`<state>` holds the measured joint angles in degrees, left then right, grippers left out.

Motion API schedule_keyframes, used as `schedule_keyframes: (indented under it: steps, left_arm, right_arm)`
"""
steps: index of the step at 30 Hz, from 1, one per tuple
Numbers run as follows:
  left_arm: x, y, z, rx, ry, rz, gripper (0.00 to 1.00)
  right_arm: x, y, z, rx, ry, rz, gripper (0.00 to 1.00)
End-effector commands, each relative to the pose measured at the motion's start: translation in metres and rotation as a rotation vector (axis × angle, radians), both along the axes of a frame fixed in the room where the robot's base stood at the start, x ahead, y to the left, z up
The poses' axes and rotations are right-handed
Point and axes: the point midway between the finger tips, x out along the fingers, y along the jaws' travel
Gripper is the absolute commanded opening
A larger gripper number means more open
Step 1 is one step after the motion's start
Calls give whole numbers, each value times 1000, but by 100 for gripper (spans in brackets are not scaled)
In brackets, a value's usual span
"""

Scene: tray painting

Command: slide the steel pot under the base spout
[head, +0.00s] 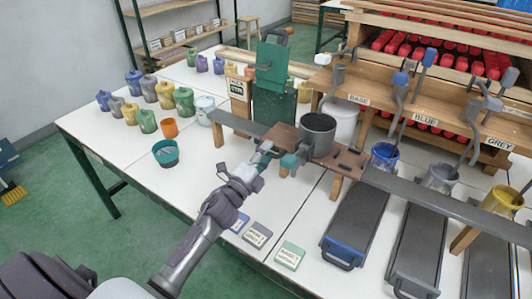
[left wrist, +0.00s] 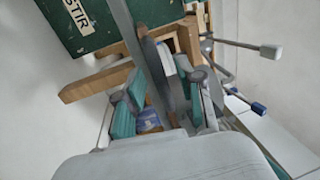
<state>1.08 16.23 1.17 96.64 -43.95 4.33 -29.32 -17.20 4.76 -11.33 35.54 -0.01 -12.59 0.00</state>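The steel pot (head: 317,135) is a dark grey open pot. It stands upright on a small brown board (head: 345,161) above the white table. The base spout (head: 338,76) hangs from the wooden rack by the BASE sign, above and slightly right of the pot. My left gripper (head: 276,154) is at the pot's left front, close to the board's edge. Its teal pads are apart in the left wrist view (left wrist: 160,106), with a dark edge between them that I cannot identify for certain. Contact with the pot cannot be told. My right gripper is not in view.
A grey rail (head: 420,196) runs across the table beside the board. A green STIR station (head: 272,80) stands behind it, also in the wrist view (left wrist: 85,22). Blue (head: 384,155) and grey pots stand right. Label cards (head: 257,235) lie in front. Several paint jars stand left.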

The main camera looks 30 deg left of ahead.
Motion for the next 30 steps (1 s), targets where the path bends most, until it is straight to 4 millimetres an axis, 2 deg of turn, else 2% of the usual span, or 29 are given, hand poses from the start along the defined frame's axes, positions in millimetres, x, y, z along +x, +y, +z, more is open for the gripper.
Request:
schedule_keyframes:
  steps: [7,11,24,30]
  left_arm:
    - [-1,0,1,0,-2,1,38]
    - [-10,1,-2,-1,1,1,38]
    - [-96,8,-17,-2,2,2,38]
    - [-115,10,-20,-1,0,1,38]
  right_arm:
    - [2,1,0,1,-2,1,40]
    - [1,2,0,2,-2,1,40]
    - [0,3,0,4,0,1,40]
    - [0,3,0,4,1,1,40]
